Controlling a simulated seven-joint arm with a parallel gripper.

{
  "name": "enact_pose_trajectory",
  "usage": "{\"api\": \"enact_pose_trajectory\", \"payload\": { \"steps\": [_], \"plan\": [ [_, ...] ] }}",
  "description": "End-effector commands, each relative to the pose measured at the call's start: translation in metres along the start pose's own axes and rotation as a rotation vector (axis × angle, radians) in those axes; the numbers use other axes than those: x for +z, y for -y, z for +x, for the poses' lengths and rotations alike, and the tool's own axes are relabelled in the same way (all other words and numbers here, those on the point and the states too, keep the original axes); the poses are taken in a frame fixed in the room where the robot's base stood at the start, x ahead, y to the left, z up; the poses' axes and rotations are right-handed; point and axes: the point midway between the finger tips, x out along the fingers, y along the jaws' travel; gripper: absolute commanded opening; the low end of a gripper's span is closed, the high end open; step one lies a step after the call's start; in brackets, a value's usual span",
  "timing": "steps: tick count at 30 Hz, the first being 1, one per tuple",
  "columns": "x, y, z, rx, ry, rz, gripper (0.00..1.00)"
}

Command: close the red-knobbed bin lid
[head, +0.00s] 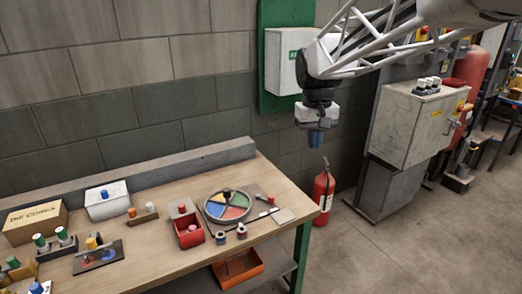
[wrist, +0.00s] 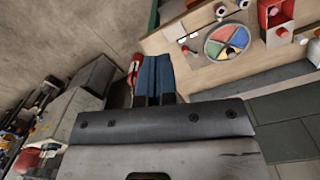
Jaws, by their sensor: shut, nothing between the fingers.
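A small red bin (head: 189,234) stands on the workbench, left of the round coloured dial. Its lid (head: 180,211) appears raised at the back, with a small knob on it; the exact lid angle is hard to tell. The red bin also shows at the top right of the wrist view (wrist: 277,14). My gripper (head: 316,139) hangs in the air to the right of the workbench, well away from the bin. Its blue fingers (wrist: 154,78) are shut together and empty in the wrist view.
The round dial (head: 228,206) and small pegs lie right of the bin. A white box with a blue knob (head: 106,205) and a cardboard box (head: 35,222) stand left. A fire extinguisher (head: 323,193) stands on the floor below my gripper. A wall box (head: 283,62) is behind.

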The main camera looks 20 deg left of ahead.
Motion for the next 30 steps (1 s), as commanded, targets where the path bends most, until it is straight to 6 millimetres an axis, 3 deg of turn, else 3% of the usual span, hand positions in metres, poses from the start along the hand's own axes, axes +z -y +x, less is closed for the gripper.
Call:
{"api": "enact_pose_trajectory", "payload": {
  "steps": [12,30],
  "plan": [
    [-0.099,0.074,0.017,0.008,0.073,-0.123,0.0],
    [-0.215,0.212,0.071,0.032,0.176,-0.297,0.0]
  ]
}}
